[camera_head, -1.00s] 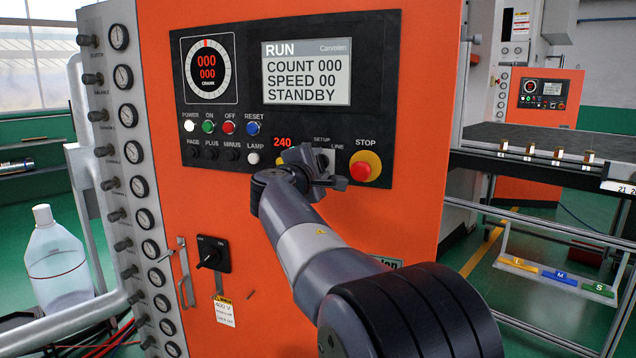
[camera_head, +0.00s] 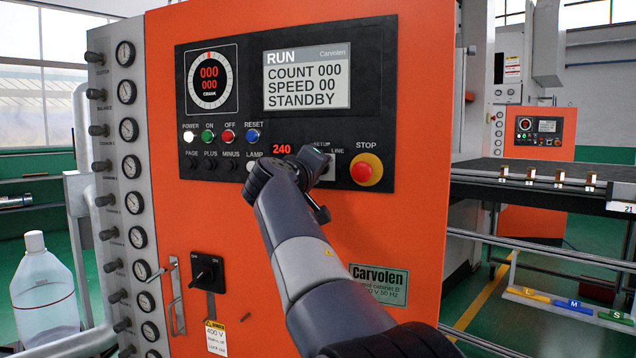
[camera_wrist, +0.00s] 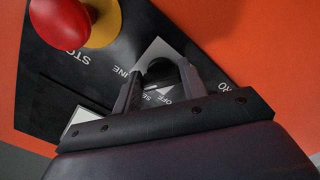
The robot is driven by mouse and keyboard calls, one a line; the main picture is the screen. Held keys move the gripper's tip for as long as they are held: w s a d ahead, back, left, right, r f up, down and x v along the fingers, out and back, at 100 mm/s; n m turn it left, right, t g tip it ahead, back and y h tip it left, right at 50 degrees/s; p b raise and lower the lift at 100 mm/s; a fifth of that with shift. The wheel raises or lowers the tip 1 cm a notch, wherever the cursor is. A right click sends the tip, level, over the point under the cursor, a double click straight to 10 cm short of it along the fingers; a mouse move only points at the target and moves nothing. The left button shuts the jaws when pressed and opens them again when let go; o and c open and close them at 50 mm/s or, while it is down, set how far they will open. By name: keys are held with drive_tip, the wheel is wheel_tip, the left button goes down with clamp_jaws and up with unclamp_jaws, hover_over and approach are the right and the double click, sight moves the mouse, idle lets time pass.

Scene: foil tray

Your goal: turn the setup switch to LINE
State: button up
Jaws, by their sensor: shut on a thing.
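The setup switch is a dark knob on a pale plate in the control panel, between the red 240 display and the STOP button. In the head view my gripper (camera_head: 318,160) covers most of it, and only part of the plate and the SETUP and LINE labels show. In the wrist view the switch knob (camera_wrist: 160,67) is between the two fingers of my gripper (camera_wrist: 158,88), which is shut on it. The LINE label shows left of the fingers there. Which position the knob points to is hard to tell.
The red STOP button (camera_head: 366,170) on its yellow collar sits close to the right of my gripper; it also shows in the wrist view (camera_wrist: 62,22). The lamp button (camera_head: 253,166) and small black buttons are to the left. The screen (camera_head: 307,77) reads RUN, STANDBY.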

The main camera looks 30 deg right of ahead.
drive_tip(key=shift+f+m+b, duration=0.15)
drive_tip(key=shift+m+b, duration=0.5)
drive_tip(key=shift+m, duration=0.45)
drive_tip(key=o, duration=1)
drive_tip(key=b+v, duration=0.2)
drive_tip(key=v, duration=0.8)
drive_tip(key=shift+s+a, duration=0.25)
drive_tip(key=shift+a, duration=0.05)
